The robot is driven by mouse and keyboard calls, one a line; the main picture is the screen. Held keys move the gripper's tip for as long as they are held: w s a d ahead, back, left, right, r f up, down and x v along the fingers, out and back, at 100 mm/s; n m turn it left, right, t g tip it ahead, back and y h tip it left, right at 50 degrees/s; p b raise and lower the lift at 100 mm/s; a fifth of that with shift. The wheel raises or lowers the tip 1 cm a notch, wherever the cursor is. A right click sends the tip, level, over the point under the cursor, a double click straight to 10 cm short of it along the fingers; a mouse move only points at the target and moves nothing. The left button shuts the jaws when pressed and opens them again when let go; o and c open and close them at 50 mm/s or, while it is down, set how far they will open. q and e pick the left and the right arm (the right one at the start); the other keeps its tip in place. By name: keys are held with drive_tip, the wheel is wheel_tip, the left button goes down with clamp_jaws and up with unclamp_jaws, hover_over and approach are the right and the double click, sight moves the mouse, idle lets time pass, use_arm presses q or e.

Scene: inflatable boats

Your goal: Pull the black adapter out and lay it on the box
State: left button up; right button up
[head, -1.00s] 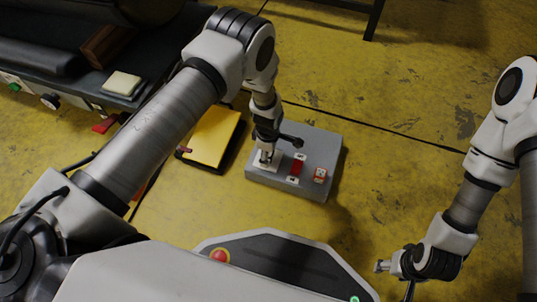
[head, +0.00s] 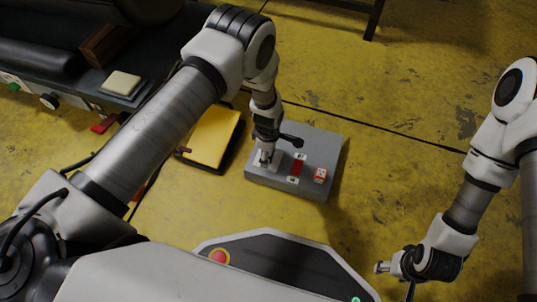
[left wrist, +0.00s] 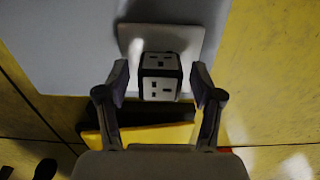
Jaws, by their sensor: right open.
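The adapter (left wrist: 160,75) is a black cube with pale faces bearing dark slots. In the left wrist view it sits upright at a white socket plate (left wrist: 190,42) on the grey box (left wrist: 60,50). My left gripper (left wrist: 160,82) is open, with one finger on each side of the adapter and a gap at both sides. In the head view my left gripper (head: 266,157) is over the left part of the grey box (head: 318,143) and largely hides the adapter. My right gripper (head: 382,267) is open and empty, low at the right, away from the box.
A red piece (head: 297,167) and a red-and-white piece (head: 320,175) are on the box, right of my left gripper. A yellow, dark-edged case (head: 212,135) lies left of the box. Yellow floor is clear to the right.

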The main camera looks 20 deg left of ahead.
use_arm(q)
clamp_jaws()
drive_tip(key=shift+r+p, duration=2.3)
drive_tip(key=shift+r, duration=0.75)
